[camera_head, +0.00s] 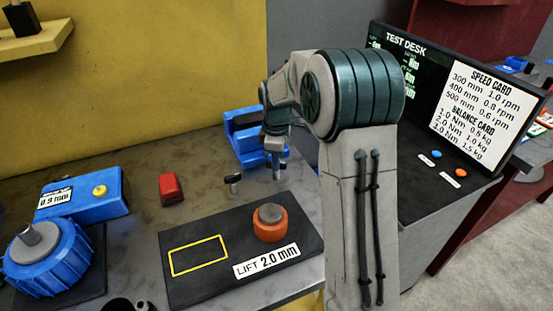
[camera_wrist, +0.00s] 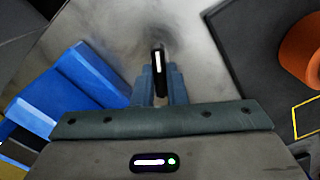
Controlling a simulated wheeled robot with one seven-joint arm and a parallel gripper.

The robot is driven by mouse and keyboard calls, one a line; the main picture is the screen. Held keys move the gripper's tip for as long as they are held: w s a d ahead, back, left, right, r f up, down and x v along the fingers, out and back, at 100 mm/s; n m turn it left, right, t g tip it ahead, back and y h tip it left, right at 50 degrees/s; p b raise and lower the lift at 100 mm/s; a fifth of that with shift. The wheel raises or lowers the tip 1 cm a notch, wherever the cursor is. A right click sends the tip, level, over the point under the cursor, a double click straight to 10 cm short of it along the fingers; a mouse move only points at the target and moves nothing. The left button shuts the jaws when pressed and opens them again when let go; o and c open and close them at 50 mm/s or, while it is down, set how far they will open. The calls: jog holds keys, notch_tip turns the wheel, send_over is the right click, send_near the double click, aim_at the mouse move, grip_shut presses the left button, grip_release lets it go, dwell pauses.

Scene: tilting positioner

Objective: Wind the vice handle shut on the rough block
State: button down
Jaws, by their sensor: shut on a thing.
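The blue vice (camera_head: 236,124) stands at the back of the bench, partly hidden behind my arm. Blue parts of it also show at the left of the wrist view (camera_wrist: 88,72). My gripper (camera_head: 277,174) points down in front of the vice. In the wrist view its blue fingers (camera_wrist: 159,88) are shut on a slim black upright grip with a white streak, which I take as the vice handle (camera_wrist: 158,58). How the handle joins the vice is hidden. I cannot make out the rough block or the jaw gap.
A dark mat (camera_head: 200,290) with a yellow outline and an orange round piece (camera_head: 270,224) lies in front. A small black knob (camera_head: 232,179) stands left of my gripper. A red block (camera_head: 171,188) and a blue gauge box (camera_head: 85,196) are further left. The test desk (camera_head: 430,155) stands right.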

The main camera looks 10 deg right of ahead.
jog(key=m, duration=1.3)
jog(key=shift+m+p, duration=0.35)
jog(key=shift+m, duration=0.05)
jog(key=m, duration=0.5)
jog(key=shift+r+p, duration=0.1)
jog(key=shift+p, duration=0.2)
jog(key=m, duration=0.5)
jog(key=shift+p, duration=0.4)
jog(key=shift+m, duration=0.4)
jog(key=c, duration=1.5)
grip_release()
jog(key=shift+o, duration=0.2)
notch_tip(320, 180, up, 14)
